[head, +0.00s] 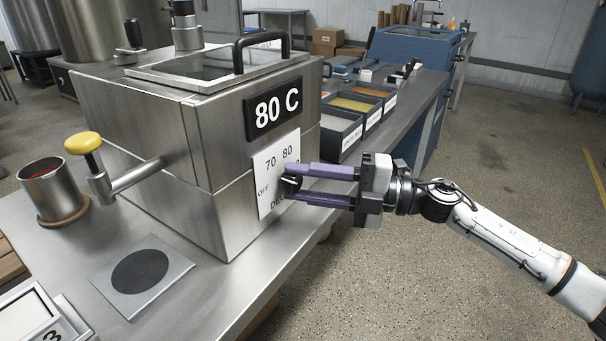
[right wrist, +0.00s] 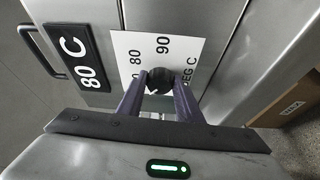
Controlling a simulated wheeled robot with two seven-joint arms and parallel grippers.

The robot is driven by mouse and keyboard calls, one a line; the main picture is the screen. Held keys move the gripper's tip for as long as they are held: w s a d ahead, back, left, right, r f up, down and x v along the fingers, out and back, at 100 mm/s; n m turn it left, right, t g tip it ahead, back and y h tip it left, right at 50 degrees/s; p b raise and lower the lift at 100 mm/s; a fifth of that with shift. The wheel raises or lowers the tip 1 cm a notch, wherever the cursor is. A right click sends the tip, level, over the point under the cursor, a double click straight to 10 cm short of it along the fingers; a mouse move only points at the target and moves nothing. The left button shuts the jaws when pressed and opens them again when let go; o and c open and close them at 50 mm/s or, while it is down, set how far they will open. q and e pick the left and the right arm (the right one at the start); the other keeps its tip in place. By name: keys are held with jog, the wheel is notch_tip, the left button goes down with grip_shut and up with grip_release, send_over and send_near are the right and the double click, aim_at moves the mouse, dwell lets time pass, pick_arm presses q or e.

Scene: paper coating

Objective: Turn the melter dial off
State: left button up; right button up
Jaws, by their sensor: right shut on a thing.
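The melter (head: 160,140) is a steel box on the bench with a black "80 C" sign (head: 272,108) on its right face. Below the sign is a white dial plate (head: 266,165) marked OFF, 70 and 80; 90 also shows in the right wrist view. The black dial (head: 290,184) sits on this plate, and also shows in the right wrist view (right wrist: 160,82). My right gripper (head: 292,185) has its purple fingers shut on the dial from both sides. The dial's pointer is hidden or too small to read. My left gripper is not in view.
A yellow-topped valve handle (head: 82,143) sticks out of the melter's left side, with a steel cup (head: 50,188) beside it. A plate with a black disc (head: 142,271) lies in front. Grey bins (head: 340,132) stand behind the dial. Open floor lies right of the bench.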

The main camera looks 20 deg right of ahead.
jog(key=n+p, duration=0.1)
jog(key=n+h+p, duration=0.1)
jog(key=n, duration=0.1)
jog(key=shift+r+g+p, duration=0.3)
jog(key=shift+r+g, duration=0.1)
jog(key=shift+n+h+p, duration=0.7)
jog(key=shift+n+p, duration=0.35)
jog(key=shift+n, duration=0.15)
jog(key=shift+a+n+h+p, duration=0.1)
jog(key=shift+n+h+p, duration=0.2)
jog(key=shift+n+p, duration=0.1)
jog(key=shift+f, duration=0.1)
jog(key=o, duration=1)
jog(key=shift+o, duration=0.2)
jog(key=shift+s, duration=0.1)
